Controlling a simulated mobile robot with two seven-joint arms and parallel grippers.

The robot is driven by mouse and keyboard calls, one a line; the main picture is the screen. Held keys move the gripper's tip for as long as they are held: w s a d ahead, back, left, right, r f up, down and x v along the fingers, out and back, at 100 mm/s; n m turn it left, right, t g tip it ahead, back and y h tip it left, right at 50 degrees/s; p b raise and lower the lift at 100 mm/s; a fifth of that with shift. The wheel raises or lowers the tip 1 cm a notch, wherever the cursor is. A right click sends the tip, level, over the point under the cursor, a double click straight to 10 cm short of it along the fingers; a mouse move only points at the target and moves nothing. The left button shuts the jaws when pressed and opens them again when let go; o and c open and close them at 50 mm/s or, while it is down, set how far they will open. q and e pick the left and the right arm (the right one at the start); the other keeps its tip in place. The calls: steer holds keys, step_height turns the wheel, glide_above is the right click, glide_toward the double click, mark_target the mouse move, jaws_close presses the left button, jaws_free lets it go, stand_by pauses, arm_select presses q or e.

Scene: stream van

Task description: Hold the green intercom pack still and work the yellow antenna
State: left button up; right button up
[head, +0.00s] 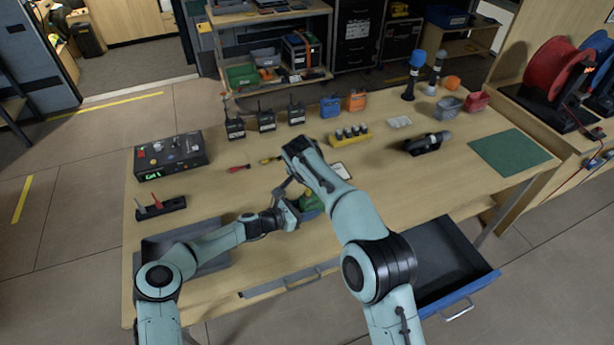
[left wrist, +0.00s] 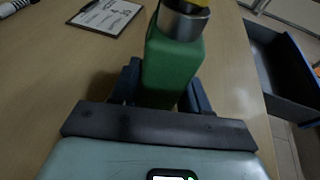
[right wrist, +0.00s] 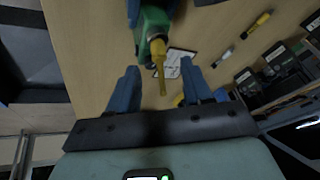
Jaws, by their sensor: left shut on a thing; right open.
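The green intercom pack (head: 310,207) is near the table's front edge, partly hidden by my arms in the head view. My left gripper (head: 294,213) is shut on it; the left wrist view shows the green body (left wrist: 173,65) between both fingers, with a metal collar (left wrist: 182,20) and a bit of yellow at its top. In the right wrist view the yellow antenna (right wrist: 160,72) sticks out from the green pack (right wrist: 150,28).
A clipboard (left wrist: 107,15) lies behind the pack. A grey tray (head: 165,243) is at the left front. A blue-fronted drawer (head: 462,285) stands open at the right front.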

steer(key=shift+x, duration=1.4)
steer(key=shift+c, duration=0.4)
jaws_close()
steer(key=c, duration=0.6)
jaws_free()
steer(key=shift+c, duration=0.2)
jaws_close()
steer(key=shift+s+m+h, duration=0.1)
steer(key=shift+m+h, duration=0.5)
steer(key=shift+m, duration=1.1)
